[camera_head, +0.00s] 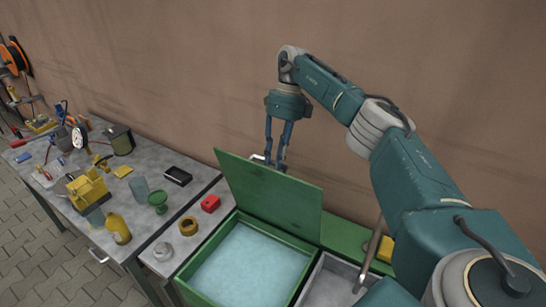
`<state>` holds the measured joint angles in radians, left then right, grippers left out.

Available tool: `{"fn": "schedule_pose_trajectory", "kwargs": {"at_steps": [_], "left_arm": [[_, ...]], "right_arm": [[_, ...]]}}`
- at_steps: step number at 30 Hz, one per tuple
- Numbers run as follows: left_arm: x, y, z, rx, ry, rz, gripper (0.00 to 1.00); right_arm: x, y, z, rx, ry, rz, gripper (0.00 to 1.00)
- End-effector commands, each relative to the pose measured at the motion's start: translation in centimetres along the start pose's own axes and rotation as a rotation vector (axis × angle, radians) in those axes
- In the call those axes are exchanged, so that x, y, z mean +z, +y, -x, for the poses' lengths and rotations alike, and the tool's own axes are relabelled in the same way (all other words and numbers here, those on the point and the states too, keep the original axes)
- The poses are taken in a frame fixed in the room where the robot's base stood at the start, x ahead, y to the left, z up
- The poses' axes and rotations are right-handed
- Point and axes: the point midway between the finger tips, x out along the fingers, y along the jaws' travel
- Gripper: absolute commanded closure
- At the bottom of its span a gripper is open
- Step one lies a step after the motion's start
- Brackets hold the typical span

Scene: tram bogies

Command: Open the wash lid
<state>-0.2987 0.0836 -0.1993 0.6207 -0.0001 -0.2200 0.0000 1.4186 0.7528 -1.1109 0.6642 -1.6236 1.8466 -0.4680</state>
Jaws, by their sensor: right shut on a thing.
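The green wash lid (268,196) stands raised and tilted back toward the wall, above the green wash basin (199,258). The basin lies uncovered and shows pale blue liquid (250,266) inside. My right gripper (276,160) comes down from above at the lid's upper edge. It is shut on the lid's handle (257,157), a small light bar at that edge; the fingers are partly hidden behind the lid. My left gripper is not in view.
A grey sink (328,284) lies right of the basin. The brown wall (190,80) stands close behind.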

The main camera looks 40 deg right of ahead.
Motion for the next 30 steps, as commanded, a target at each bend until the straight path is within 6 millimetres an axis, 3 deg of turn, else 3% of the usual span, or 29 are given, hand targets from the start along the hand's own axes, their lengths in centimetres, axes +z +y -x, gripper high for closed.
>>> {"fn": "schedule_pose_trajectory", "kwargs": {"at_steps": [1,6,7,9,10,25,30], "left_arm": [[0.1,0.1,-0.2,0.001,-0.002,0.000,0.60],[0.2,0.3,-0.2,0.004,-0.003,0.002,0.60],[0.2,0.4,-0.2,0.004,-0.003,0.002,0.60],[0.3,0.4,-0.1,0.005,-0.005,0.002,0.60],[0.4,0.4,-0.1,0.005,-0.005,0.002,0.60],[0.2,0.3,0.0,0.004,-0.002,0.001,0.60],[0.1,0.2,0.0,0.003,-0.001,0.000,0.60]], "right_arm": [[-0.6,-0.6,-0.9,-0.008,0.019,-0.009,1.00],[-0.5,-0.6,-1.0,-0.008,0.019,-0.008,1.00],[-0.5,-0.6,-1.0,-0.008,0.019,-0.008,0.74],[-0.6,-0.6,-1.0,-0.008,0.020,-0.008,0.61],[-0.5,-0.6,-0.9,-0.007,0.019,-0.008,0.59],[-0.3,-0.2,-0.5,-0.003,0.013,-0.004,0.59],[-0.2,-0.2,0.8,-0.004,0.011,-0.004,0.59]]}}
